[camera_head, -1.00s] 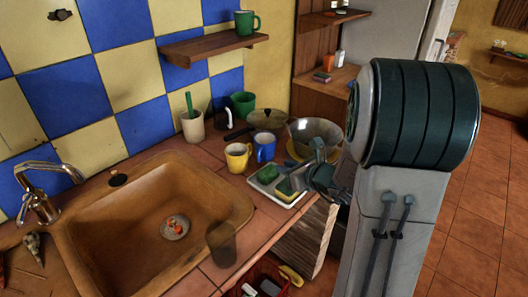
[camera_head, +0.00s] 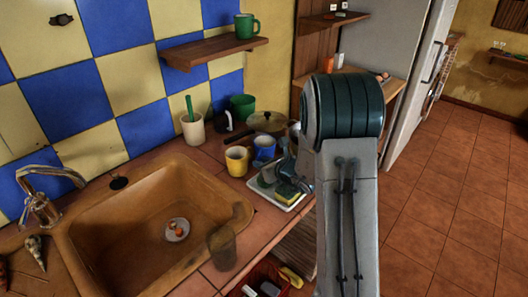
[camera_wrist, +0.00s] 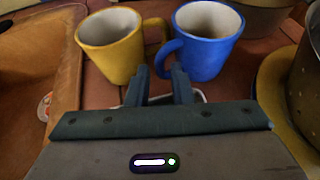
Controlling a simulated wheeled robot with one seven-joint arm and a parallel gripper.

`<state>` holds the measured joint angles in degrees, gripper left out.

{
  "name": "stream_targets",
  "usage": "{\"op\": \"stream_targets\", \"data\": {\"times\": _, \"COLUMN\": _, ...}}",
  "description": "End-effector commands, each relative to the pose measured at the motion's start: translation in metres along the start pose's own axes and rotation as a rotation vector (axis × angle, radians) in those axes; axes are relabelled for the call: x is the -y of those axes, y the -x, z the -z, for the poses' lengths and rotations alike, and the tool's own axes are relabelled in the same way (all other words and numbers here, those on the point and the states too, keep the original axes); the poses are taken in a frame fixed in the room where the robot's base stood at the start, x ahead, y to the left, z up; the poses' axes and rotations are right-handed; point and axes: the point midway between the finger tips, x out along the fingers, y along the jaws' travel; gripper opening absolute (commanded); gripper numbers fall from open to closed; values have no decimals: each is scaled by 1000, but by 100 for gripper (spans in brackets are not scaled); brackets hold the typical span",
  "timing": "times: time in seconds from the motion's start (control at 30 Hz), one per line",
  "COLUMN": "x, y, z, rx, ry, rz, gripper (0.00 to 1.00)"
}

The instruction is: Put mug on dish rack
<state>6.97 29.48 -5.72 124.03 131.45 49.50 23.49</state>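A yellow mug (camera_head: 237,162) and a blue mug (camera_head: 263,150) stand side by side on the counter right of the sink. In the wrist view the yellow mug (camera_wrist: 110,46) is ahead on the left and the blue mug (camera_wrist: 208,42) ahead on the right, their handles close together. My gripper (camera_wrist: 160,72) is open, its two fingers apart with nothing held; the blue handle lies just beyond the fingertips. In the head view my gripper (camera_head: 284,176) is low over a white tray (camera_head: 292,207), partly hiding it. I cannot make out a dish rack.
Yellow and green sponges (camera_head: 286,192) lie on the tray. A lidded pan (camera_head: 267,122), a green cup (camera_head: 243,105) and a white utensil holder (camera_head: 193,130) stand behind the mugs. A green mug (camera_head: 247,24) is on the wall shelf (camera_head: 213,50). The sink (camera_head: 150,215) is at left.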

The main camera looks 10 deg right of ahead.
Motion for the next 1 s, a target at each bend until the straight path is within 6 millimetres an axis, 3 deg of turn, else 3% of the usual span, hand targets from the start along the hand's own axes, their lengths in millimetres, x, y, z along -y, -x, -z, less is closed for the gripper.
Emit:
{"op": "stream_targets", "data": {"times": 0.1, "x": 0, "y": -11, "z": 0, "rx": 0, "ry": 1, "rz": -1, "gripper": 20}}
{"op": "stream_targets", "data": {"times": 0.37, "x": 0, "y": -14, "z": 0, "rx": 0, "ry": 1, "rz": 1, "gripper": 20}}
{"op": "stream_targets", "data": {"times": 0.4, "x": 0, "y": -14, "z": 0, "rx": 0, "ry": 1, "rz": 1, "gripper": 18}}
{"op": "stream_targets", "data": {"times": 0.47, "x": 0, "y": -14, "z": 0, "rx": 0, "ry": 1, "rz": 1, "gripper": 1}}
{"op": "stream_targets", "data": {"times": 0.5, "x": 0, "y": -14, "z": 0, "rx": 0, "ry": 1, "rz": 1, "gripper": 0}}
{"op": "stream_targets", "data": {"times": 0.83, "x": 0, "y": -13, "z": -2, "rx": 2, "ry": 1, "rz": 1, "gripper": 0}}
{"op": "stream_targets", "data": {"times": 1.0, "x": 0, "y": -6, "z": -20, "rx": 5, "ry": 4, "rz": 1, "gripper": 0}}
